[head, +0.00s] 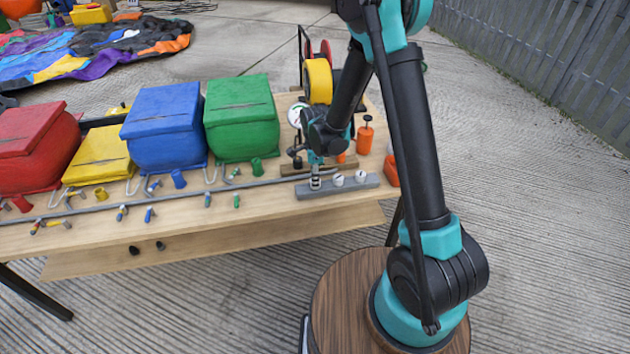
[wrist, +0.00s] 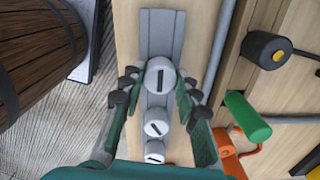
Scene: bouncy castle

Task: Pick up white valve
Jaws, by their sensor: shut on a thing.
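Several round white valves, each with a dark slot on top, are lined up on a grey rail. In the wrist view the farthest white valve (wrist: 160,75) is between the fingers of my gripper (wrist: 157,90), which is shut on it. A second white valve (wrist: 157,122) and a partly cut-off third one (wrist: 155,150) sit behind it, free of the fingers. In the head view my gripper (head: 315,181) is at the left part of the grey rail (head: 328,190), largely hiding the held valve. Two white valves (head: 338,180) (head: 362,177) show to its right. I cannot tell whether the held valve is off the rail.
The rail lies near the front edge of a wooden table (head: 230,232). Green (head: 240,120), blue (head: 163,130) and red (head: 35,150) boxes stand to the left. A yellow reel (head: 318,80) and an orange bottle-like object (head: 365,137) stand behind and right of my gripper.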

